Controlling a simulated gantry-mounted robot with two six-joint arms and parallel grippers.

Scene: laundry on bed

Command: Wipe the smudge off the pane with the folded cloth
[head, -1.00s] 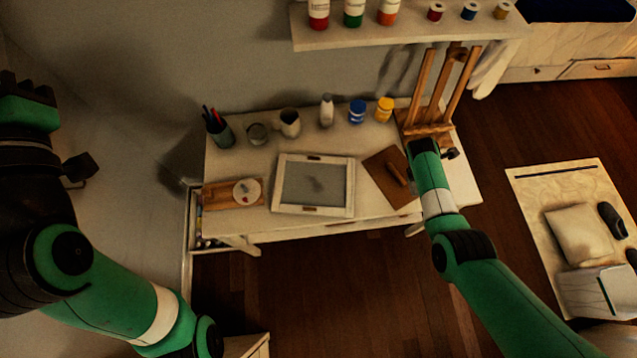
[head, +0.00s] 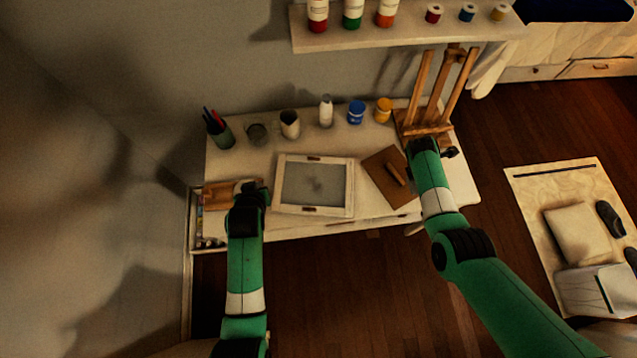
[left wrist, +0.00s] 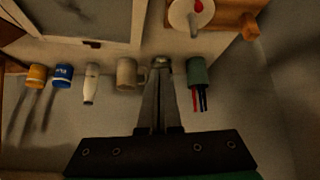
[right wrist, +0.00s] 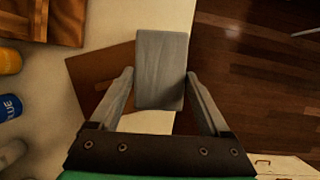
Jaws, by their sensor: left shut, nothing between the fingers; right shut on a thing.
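The framed pane (head: 290,185) lies flat on the desk, with a dark smudge (head: 317,185) near its middle. A corner of the pane shows in the left wrist view (left wrist: 75,15). In the right wrist view the folded cloth (right wrist: 160,60), a grey flat block, is between the fingers of my right gripper (right wrist: 160,85), which is shut on it above the desk's right part. The head view hides this cloth behind my right arm. My left gripper (left wrist: 160,65) is shut and empty, near the desk's left part, left of the pane.
A wooden palette board (head: 218,195) lies left of the pane, a brown board (head: 380,168) right of it. A pen cup (head: 220,130), mug (head: 289,124), white bottle (head: 326,112) and paint jars (head: 356,113) line the back. An easel (head: 430,100) stands back right.

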